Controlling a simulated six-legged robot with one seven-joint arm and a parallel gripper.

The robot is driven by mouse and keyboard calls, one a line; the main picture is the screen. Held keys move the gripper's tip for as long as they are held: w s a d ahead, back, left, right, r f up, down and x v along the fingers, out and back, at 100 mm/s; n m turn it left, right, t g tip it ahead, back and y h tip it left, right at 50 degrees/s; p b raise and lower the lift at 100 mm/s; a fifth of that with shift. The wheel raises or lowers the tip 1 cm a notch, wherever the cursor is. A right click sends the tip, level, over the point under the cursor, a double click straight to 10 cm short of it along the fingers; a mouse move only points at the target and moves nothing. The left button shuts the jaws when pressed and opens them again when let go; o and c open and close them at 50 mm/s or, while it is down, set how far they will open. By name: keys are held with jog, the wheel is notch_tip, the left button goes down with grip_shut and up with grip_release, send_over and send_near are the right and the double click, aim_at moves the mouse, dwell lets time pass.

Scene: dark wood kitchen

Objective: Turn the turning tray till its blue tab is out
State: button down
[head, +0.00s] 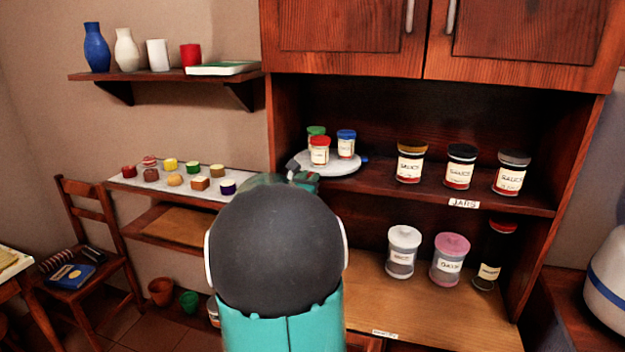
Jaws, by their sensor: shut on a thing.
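The turning tray (338,169) is a white round disc on the cabinet's upper shelf. It bears a green-lidded jar (316,131), a red-lidded jar (319,153) and a blue-lidded jar (346,146). A small blue tab (365,159) shows at the tray's right edge, towards the shelf's inside. My gripper (294,167) is at the tray's left front edge, shut on the tray's edge. My own arm hides most of the gripper, and the exact place of the grip cannot be made out.
Several labelled jars stand on the shelf right of the tray, such as a yellow-lidded jar (410,163). More stand on the counter (400,310) below. A white side shelf (130,184) with small coloured items lies to the left. A chair (80,250) stands far left.

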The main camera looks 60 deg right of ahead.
jog(key=w+m+g, duration=0.2)
jog(key=g, duration=0.1)
jog(key=w+m+g, duration=0.1)
jog(key=w+g, duration=0.1)
jog(key=shift+d+r+y, duration=0.15)
jog(key=shift+d+y, duration=0.15)
jog(key=c, duration=1.3)
grip_release()
jog(key=shift+a, duration=0.15)
jog(key=v, duration=1.3)
jog(key=shift+w+a, duration=0.2)
jog(key=shift+a, duration=0.1)
jog(key=shift+c, duration=0.3)
